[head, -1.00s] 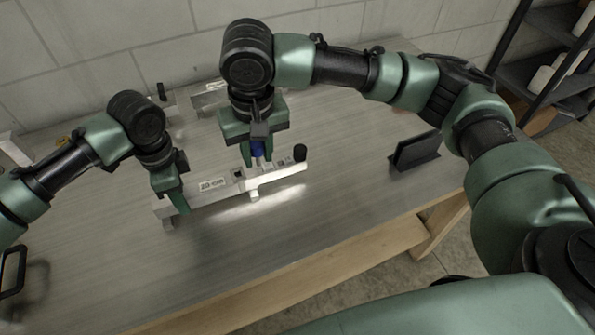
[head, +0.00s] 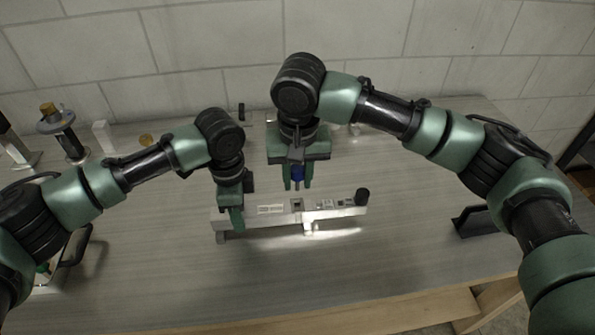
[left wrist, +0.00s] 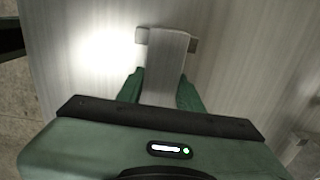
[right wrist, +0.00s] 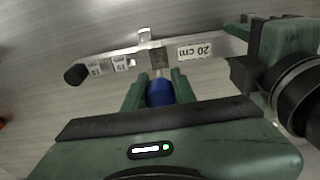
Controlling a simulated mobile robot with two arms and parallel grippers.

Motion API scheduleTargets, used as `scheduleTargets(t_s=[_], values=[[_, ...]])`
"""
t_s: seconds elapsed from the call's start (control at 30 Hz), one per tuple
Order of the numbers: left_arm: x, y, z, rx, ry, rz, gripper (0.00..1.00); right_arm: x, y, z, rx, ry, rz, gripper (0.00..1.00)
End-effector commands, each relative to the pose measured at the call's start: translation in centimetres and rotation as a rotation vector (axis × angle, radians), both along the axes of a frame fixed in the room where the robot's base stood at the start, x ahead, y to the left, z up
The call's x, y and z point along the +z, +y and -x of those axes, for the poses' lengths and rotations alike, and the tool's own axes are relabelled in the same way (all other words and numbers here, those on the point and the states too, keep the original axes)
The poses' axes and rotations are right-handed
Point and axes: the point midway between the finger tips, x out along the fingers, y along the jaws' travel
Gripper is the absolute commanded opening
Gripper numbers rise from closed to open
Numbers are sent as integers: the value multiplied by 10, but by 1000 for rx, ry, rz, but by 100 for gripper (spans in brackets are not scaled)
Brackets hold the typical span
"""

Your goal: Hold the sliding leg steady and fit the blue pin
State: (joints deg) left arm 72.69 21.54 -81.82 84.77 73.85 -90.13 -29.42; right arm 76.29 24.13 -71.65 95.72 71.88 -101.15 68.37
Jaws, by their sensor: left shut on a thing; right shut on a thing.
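The sliding leg (head: 275,212) is a silver square bar with a black end cap (head: 362,196), lying across the bench. A dark square opening (head: 297,204) shows on its top. My left gripper (head: 236,217) is shut on the leg's left end; the left wrist view shows its fingers on both sides of the silver bar (left wrist: 166,62). My right gripper (head: 297,186) is shut on the blue pin (head: 297,172), behind and above the bar. In the right wrist view, the pin (right wrist: 159,93) points its metal tip towards the bar near the "20 cm" label (right wrist: 194,51). Whether the tip touches is unclear.
A black bracket (head: 475,222) stands on the bench at right. At the back left are a dark round stand (head: 68,143), a white block (head: 103,136) and a small brass-coloured piece (head: 146,140). The bench front (head: 330,275) is clear.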

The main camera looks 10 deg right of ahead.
Motion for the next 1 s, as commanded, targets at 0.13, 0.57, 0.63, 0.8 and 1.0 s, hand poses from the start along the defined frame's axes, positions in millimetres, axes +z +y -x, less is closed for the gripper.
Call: scheduleTargets(t_s=[0.13, 0.57, 0.63, 0.8, 1.0], values=[[0, 0, 0, -1, 1, 0, 0, -16, 0, 1, 0, 2, -1, 0], [0, 0, 0, -2, 1, 0, 0, -39, 0, 0, 0, 0, -1, 0], [0, 0, 0, -2, 1, 0, 0, -40, 0, 0, 0, 0, -1, 0], [0, 0, 0, -2, 1, 0, 0, -40, 0, 0, 0, 0, -1, 0], [0, 0, 0, -2, 1, 0, 0, -40, 0, 0, 0, 0, -1, 0]])
